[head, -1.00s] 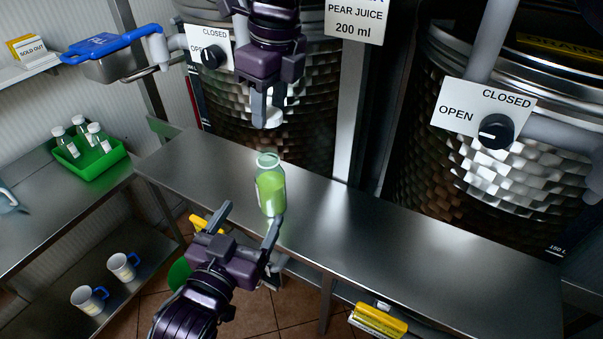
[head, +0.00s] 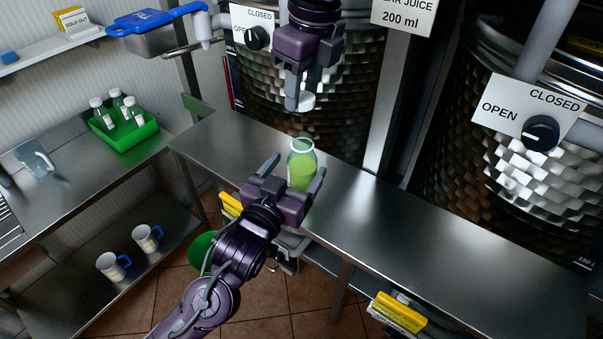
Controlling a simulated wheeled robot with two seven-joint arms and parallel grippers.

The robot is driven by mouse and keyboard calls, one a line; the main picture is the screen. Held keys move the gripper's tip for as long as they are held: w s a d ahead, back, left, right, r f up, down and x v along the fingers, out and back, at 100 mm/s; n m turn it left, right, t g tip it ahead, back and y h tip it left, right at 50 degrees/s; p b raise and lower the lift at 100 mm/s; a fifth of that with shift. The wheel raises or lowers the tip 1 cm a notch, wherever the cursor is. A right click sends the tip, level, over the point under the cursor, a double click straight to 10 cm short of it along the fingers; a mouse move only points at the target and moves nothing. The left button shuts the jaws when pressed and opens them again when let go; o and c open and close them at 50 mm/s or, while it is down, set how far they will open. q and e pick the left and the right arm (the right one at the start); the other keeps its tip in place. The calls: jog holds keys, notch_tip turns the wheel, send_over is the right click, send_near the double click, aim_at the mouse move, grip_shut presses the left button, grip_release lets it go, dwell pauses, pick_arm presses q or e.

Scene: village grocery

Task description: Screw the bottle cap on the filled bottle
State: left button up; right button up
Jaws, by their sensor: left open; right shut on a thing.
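The filled bottle (head: 302,166) stands upright and uncapped on the steel bench (head: 390,222), with green liquid inside. My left gripper (head: 296,172) is open, with one finger on each side of the bottle as seen from here. Its palm hides the bottle's lower front, and I cannot tell whether the fingers touch the glass. My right gripper (head: 300,98) is above and behind the bottle, pointing down. It is shut on the white bottle cap (head: 308,101), which is apart from the bottle's mouth and partly hidden by the fingers.
Steel tanks with valve knobs (head: 541,133) stand behind the bench. A green crate (head: 128,137) with several capped bottles is on the left table. Mugs (head: 111,267) stand on the shelf below. The bench right of the bottle is clear.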

pick_arm(q)
jog(key=x, duration=0.3)
jog(key=shift+w+d, duration=0.1)
pick_arm(e)
jog(key=shift+d, duration=0.1)
pick_arm(q)
jog(key=shift+w+d, duration=0.2)
jog(key=shift+w, duration=0.05)
pick_arm(e)
jog(key=shift+w+d, duration=0.1)
pick_arm(q)
jog(key=shift+s+a, duration=0.1)
jog(key=shift+a, duration=0.05)
jog(key=shift+c, duration=0.2)
jog(key=c, duration=1.4)
jog(key=shift+c, duration=0.2)
pick_arm(e)
jog(key=shift+f, duration=2.5)
